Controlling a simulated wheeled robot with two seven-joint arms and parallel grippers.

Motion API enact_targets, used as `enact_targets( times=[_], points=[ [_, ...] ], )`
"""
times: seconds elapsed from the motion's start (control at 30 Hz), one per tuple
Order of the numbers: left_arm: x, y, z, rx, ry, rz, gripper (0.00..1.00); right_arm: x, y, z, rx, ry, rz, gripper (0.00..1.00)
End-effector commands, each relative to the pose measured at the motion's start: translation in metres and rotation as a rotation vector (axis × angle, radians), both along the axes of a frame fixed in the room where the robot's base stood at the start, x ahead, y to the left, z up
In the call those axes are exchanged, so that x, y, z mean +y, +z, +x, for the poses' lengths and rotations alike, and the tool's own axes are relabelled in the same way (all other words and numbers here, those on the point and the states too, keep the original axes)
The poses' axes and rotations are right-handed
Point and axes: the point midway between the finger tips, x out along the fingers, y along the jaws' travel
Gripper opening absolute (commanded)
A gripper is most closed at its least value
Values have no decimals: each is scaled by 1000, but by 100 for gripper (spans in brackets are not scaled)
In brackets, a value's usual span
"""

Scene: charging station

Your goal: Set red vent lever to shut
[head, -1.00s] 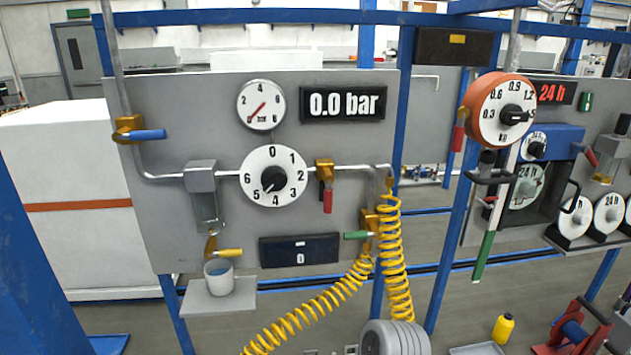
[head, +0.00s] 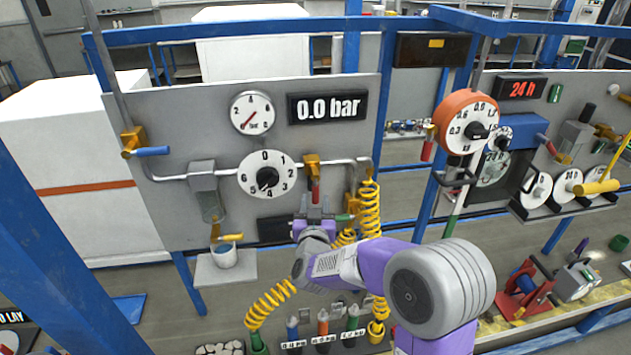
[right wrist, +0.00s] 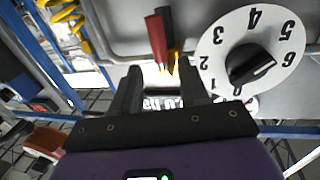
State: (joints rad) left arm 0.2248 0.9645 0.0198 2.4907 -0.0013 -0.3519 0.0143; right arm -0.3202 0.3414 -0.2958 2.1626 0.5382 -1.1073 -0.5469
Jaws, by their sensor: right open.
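The red vent lever (head: 316,190) hangs down from a brass valve (head: 311,165) on the horizontal pipe, right of the numbered dial. My right gripper (head: 315,210) is just below the lever, in front of the grey panel, and partly covers the area under it. In the right wrist view the red lever (right wrist: 157,40) shows beyond the two open fingers of the gripper (right wrist: 161,76), near the middle of the gap. Nothing is held. Whether a finger touches the lever, I cannot tell. My left gripper is not in view.
The dial (head: 266,174) sits left of the lever; it also shows in the right wrist view (right wrist: 215,57). The display (head: 328,107) reads 0.0 bar. A yellow coiled hose (head: 369,210) and green handle (head: 345,217) are close right. A cup (head: 224,256) stands on a shelf.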

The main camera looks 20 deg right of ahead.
Motion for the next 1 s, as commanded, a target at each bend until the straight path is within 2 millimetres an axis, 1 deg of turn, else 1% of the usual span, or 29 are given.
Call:
enact_targets(
  times=[0.2,0.4,0.57,0.8,0.87,1.0],
  points=[
    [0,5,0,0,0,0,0,-16,-2,31,4,-1,0,44],
    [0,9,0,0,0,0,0,-26,-2,53,4,1,1,44],
    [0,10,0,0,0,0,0,-29,-2,60,4,3,2,44],
    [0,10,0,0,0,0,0,-29,-3,60,4,3,2,44],
    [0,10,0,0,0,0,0,-29,-3,60,4,3,2,37],
    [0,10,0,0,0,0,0,-29,-3,60,4,3,2,15]
  ],
)
